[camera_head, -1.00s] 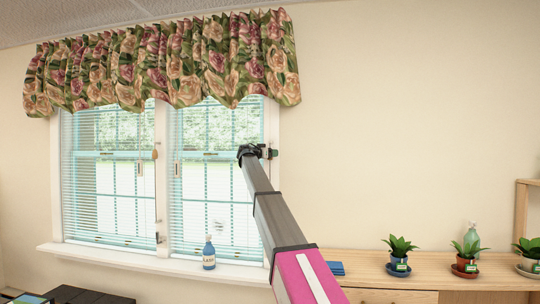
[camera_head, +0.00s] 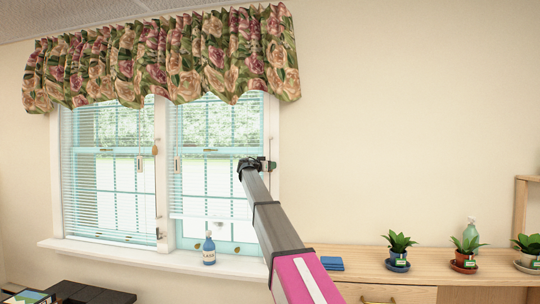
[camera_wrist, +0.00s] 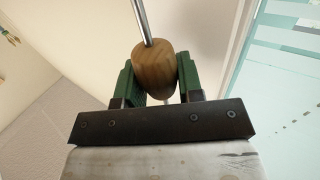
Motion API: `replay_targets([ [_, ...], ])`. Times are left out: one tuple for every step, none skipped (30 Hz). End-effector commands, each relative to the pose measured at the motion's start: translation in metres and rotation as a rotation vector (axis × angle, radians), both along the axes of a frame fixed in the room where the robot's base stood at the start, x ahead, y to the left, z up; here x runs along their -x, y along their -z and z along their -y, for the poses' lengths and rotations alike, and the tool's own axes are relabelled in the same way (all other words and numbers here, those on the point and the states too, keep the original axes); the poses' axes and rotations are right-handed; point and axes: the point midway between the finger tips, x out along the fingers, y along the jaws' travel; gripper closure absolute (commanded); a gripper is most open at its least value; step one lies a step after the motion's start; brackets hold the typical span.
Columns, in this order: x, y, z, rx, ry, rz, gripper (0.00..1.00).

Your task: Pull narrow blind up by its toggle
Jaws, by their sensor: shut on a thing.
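The right-hand window blind (camera_head: 205,196), the narrower-looking one, hangs partly raised. Its bottom edge is above the sill, with bare glass below. My gripper (camera_head: 264,164) is at the right edge of that window, about mid-height. In the wrist view my gripper (camera_wrist: 157,78) has its green fingers shut on a brown wooden toggle (camera_wrist: 154,64). A pale cord or rod (camera_wrist: 141,20) runs from the toggle's top. In the head view my gripper hides the toggle. The left-hand blind (camera_head: 108,195) hangs lower, with its own wooden toggle (camera_head: 154,151) at its right.
A floral valance (camera_head: 165,60) covers the window top. A wooden cabinet (camera_head: 350,272) at right bears potted plants (camera_head: 398,250) and blue cloths (camera_head: 332,263). The wall right of the window is clear.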

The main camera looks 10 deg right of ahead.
Motion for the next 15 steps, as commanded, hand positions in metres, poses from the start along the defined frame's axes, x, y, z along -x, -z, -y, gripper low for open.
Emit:
replay_targets([
  [0.003, 0.023, 0.0, -0.003, 0.001, -0.006, 1.0],
  [0.003, 0.034, 0.0, -0.003, 0.001, -0.006, 1.0],
  [0.003, 0.048, 0.0, -0.003, 0.001, -0.006, 1.0],
  [0.003, 0.059, 0.0, -0.003, 0.001, -0.006, 1.0],
  [0.003, 0.07, 0.0, -0.004, 0.002, -0.006, 1.0],
  [0.003, 0.084, 0.0, -0.003, 0.002, -0.006, 1.0],
  [0.003, 0.095, 0.0, -0.003, 0.002, -0.005, 1.0],
  [0.003, 0.106, 0.0, -0.003, 0.002, -0.006, 1.0],
  [0.003, 0.119, 0.0, -0.003, 0.002, -0.005, 1.0],
  [0.003, 0.13, 0.0, -0.003, 0.002, -0.005, 1.0],
  [0.003, 0.14, 0.0, -0.003, 0.002, -0.006, 1.0],
  [0.003, 0.153, 0.0, -0.003, 0.002, -0.005, 1.0],
  [0.003, 0.163, 0.0, -0.003, 0.002, -0.006, 1.0],
  [0.002, 0.172, 0.0, -0.003, 0.002, -0.005, 1.0],
  [0.002, 0.183, 0.0, -0.004, 0.002, -0.005, 1.0],
])
